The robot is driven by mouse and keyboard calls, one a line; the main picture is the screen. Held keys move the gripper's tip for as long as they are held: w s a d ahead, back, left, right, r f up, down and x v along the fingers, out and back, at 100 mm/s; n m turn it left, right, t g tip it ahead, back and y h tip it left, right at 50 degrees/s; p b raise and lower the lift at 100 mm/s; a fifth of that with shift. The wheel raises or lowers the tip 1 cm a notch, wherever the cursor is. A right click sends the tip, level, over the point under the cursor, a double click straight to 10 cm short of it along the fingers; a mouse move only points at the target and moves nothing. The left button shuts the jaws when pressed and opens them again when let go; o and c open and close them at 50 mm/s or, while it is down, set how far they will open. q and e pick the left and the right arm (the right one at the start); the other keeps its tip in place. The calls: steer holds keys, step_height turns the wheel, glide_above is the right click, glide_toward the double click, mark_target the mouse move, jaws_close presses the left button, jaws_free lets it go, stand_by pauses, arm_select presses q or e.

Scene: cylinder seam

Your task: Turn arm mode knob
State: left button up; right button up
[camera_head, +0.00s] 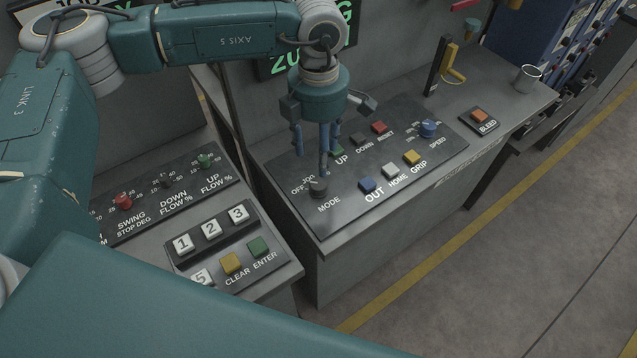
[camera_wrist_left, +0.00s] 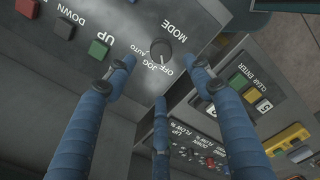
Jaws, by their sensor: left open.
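The mode knob (camera_head: 318,187) is a dark grey round knob on the black control panel, above the label MODE. In the left wrist view the knob (camera_wrist_left: 161,49) stands beyond the fingertips, with the labels OFF, JOG and AUTO beside it. My left gripper (camera_head: 322,155) points down above the knob, its blue fingers spread. In the left wrist view my left gripper (camera_wrist_left: 160,75) is open, with nothing between its fingers. One finger overlaps the knob's upper edge in the head view, and I cannot tell whether it touches. My right gripper is not in view.
Close to the knob are a blue OUT button (camera_head: 367,185), a white HOME button (camera_head: 390,170), a yellow GRIP button (camera_head: 412,157) and a blue SPEED knob (camera_head: 428,128). A keypad (camera_head: 212,230) stands at lower left. The floor at right is clear.

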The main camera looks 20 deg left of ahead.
mark_target(318, 183)
arm_select(q)
steer(key=shift+s+f+p, duration=0.2)
steer(key=shift+f+p, duration=0.4)
steer(key=shift+f, duration=0.4)
step_height(318, 183, down, 7)
steer(key=shift+w+f+p, duration=0.1)
steer(key=shift+p, duration=1.15)
steer(key=shift+f, duration=0.55)
steer(key=c, duration=1.2)
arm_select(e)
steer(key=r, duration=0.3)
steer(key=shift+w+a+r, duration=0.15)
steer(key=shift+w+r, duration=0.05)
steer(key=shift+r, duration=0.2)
